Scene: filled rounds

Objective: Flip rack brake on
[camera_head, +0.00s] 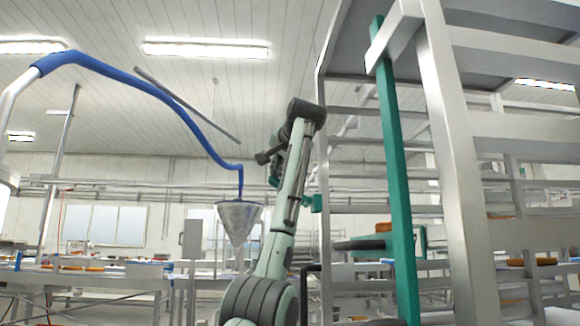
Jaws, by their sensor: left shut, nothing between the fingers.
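A tall grey metal rack (455,170) fills the right side of the view, with slatted shelves and a thick upright post. A long teal bar (396,170) stands nearly upright along its front, slightly tilted. I cannot pick out the rack brake; the rack's base is below the picture. My left arm rises from the bottom centre, just left of the rack. My left gripper (264,157) is small and dark beside the arm's upper part, apart from the rack. It is shut and empty. My right gripper is not in view.
A metal cone funnel (239,220) hangs below a blue hose (150,84) left of my arm. Low metal tables with orange-brown items stand behind at the left. Open air lies left of the arm.

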